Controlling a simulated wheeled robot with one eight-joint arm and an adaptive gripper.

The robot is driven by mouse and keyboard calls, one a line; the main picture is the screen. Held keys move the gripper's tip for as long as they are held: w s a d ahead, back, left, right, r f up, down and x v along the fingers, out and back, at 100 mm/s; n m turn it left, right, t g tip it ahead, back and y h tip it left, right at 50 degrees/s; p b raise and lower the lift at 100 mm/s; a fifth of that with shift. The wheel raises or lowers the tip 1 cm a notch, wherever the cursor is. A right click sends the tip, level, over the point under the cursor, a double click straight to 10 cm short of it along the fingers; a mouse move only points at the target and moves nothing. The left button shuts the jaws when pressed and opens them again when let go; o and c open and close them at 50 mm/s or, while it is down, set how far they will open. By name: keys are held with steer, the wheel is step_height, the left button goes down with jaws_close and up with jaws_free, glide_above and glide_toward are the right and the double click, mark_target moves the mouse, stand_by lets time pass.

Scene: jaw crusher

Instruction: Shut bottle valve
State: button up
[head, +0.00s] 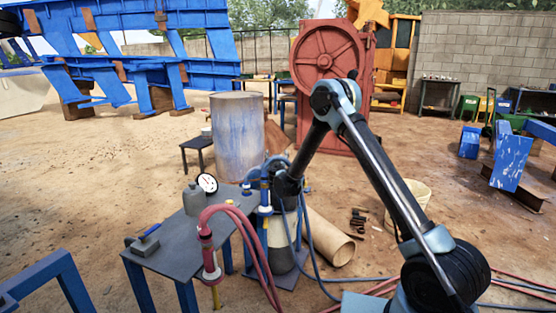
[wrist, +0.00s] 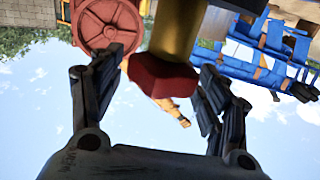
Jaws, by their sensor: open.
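The bottle valve shows in the wrist view as a dark red, faceted knob (wrist: 163,78) on a brass-coloured stem (wrist: 178,28). My gripper (wrist: 160,72) is open, with one finger on each side of the knob and visible gaps on both sides. In the head view my gripper (head: 263,180) is above the grey bottle (head: 281,250), which stands upright beside the table. The knob is hidden behind my gripper there. The bottle's upper part is partly covered by hoses and my arm.
A tan pipe (head: 332,240) lies right of the bottle. A large drum (head: 238,135) stands behind.

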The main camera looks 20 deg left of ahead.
step_height(320, 180, up, 10)
steer(key=shift+f, duration=0.15)
stand_by(0.3)
steer(key=shift+d, duration=0.1)
